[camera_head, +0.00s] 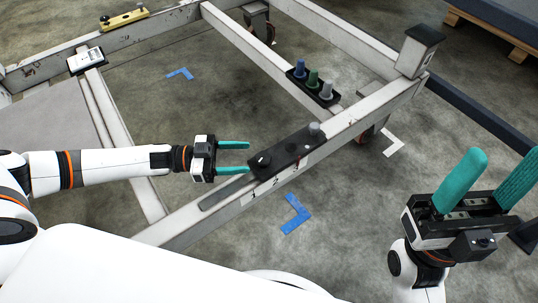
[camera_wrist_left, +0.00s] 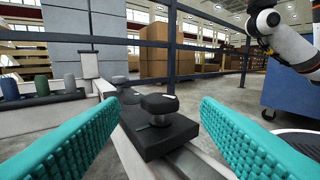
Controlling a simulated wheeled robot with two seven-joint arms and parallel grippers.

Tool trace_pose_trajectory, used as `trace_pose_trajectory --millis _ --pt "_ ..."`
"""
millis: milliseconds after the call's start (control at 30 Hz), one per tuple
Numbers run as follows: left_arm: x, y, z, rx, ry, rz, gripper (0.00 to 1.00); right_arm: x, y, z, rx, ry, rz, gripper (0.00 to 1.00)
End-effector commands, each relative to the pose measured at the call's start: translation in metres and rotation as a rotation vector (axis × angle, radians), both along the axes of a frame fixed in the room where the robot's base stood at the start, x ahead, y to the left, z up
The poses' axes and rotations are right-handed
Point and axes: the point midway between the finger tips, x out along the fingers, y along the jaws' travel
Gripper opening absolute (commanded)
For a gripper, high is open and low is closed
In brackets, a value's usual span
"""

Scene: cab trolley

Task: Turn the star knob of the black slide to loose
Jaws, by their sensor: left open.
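The black slide (camera_head: 283,154) lies on the near white rail of the trolley frame, above a label reading 1, 2, 3. Its dark star knob (camera_head: 264,160) stands upright at the end nearer my left gripper. My left gripper (camera_head: 247,157) is open and level with that end, fingertips just short of the knob. In the left wrist view the star knob (camera_wrist_left: 158,104) and black slide (camera_wrist_left: 155,136) show ahead between the two teal fingers, with no contact seen. My right gripper (camera_head: 505,170) is open and empty at the right, away from the rail.
A grey knob (camera_head: 314,128) stands at the slide's far end. A black holder with blue, green and grey pegs (camera_head: 313,80) sits on a crossbar behind. A corner post (camera_head: 414,57) rises at the right. Blue tape (camera_head: 295,214) marks the clear floor in front.

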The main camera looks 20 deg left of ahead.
Motion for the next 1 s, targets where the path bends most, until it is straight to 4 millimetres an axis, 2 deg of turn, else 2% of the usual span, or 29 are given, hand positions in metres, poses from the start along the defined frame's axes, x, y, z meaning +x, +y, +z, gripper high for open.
trace_pose_trajectory --millis 33,200,400,800,1000 --pt "0.003 -0.012 -0.002 -0.004 -0.002 -0.004 0.57 0.001 0.000 -0.001 -0.001 -0.012 0.000 0.57" --pt "0.013 -0.044 -0.001 -0.004 -0.003 -0.003 0.57 0.004 0.001 0.002 -0.003 -0.037 0.000 0.57" --pt "0.021 -0.067 -0.001 -0.002 -0.003 -0.003 0.57 0.006 0.002 0.006 -0.006 -0.059 -0.001 0.57" --pt "0.023 -0.073 0.000 -0.001 -0.001 -0.001 0.57 0.007 0.003 0.008 -0.008 -0.061 0.000 0.57" --pt "0.023 -0.073 0.000 -0.001 -0.001 -0.001 0.25 0.007 0.002 0.008 -0.007 -0.064 0.000 0.57"
